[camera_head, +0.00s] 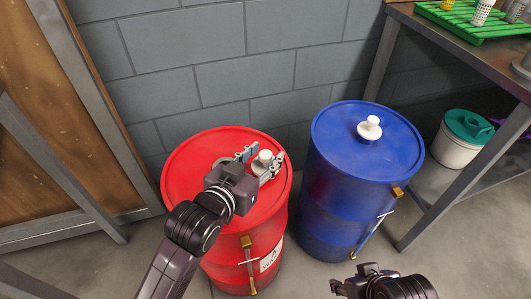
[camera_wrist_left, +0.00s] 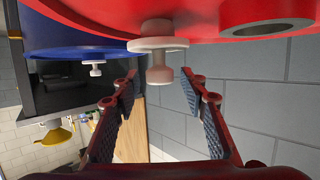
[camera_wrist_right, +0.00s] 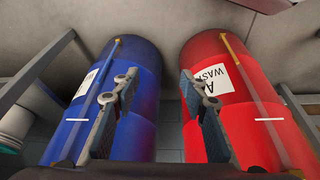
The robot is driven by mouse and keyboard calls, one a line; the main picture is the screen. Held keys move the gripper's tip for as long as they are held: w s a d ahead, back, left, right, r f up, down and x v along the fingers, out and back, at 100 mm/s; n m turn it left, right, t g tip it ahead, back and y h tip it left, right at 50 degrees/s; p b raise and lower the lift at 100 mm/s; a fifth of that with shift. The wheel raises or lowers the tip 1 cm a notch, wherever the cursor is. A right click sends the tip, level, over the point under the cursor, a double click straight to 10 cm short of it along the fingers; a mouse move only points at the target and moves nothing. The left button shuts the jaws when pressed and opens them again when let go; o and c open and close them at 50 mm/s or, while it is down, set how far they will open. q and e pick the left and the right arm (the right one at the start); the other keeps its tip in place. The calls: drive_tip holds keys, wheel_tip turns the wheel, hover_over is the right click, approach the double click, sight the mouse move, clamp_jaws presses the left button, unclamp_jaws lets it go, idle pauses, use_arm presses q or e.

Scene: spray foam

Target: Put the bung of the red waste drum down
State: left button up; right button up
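The red waste drum (camera_head: 190,150) stands upright left of the blue drum. Its white bung (camera_head: 265,157) appears to stand upright on the red lid, apart from the grey-rimmed hole, which shows in the left wrist view (camera_wrist_left: 268,27). In that view, upside down, the bung (camera_wrist_left: 160,68) shows its stub, flange and knob. My left gripper (camera_head: 262,165) is over the lid. Its fingers (camera_wrist_left: 158,88) are open on either side of the knob, with visible gaps. My right gripper (camera_head: 352,280) is open and empty, low in front of the drums; it also shows in the right wrist view (camera_wrist_right: 156,85).
The blue drum (camera_head: 345,150) stands close on the right with its own white bung (camera_head: 370,127). A metal-framed bench (camera_head: 470,60) is at the right, with a green rack (camera_head: 475,20) on top and a teal-lidded bucket (camera_head: 460,140) below. A block wall is behind.

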use_arm(q)
drive_tip(key=shift+v, duration=0.95)
drive_tip(key=p+v, duration=0.1)
drive_tip(key=v, duration=0.4)
drive_tip(key=shift+s+a+r, duration=0.15)
drive_tip(key=shift+s+r, duration=0.05)
drive_tip(key=shift+s, duration=0.1)
drive_tip(key=shift+p+v, duration=0.95)
drive_tip(key=shift+v, duration=0.85)
use_arm(e)
drive_tip(key=shift+s+d+f+g, duration=0.1)
drive_tip(key=shift+s+f+g, duration=0.15)
drive_tip(key=shift+f, duration=0.2)
drive_tip(key=shift+s+f+g, duration=0.15)
drive_tip(key=shift+f+g, duration=0.1)
drive_tip(key=shift+f, duration=0.2)
use_arm(q)
drive_tip(key=shift+f, duration=0.1)
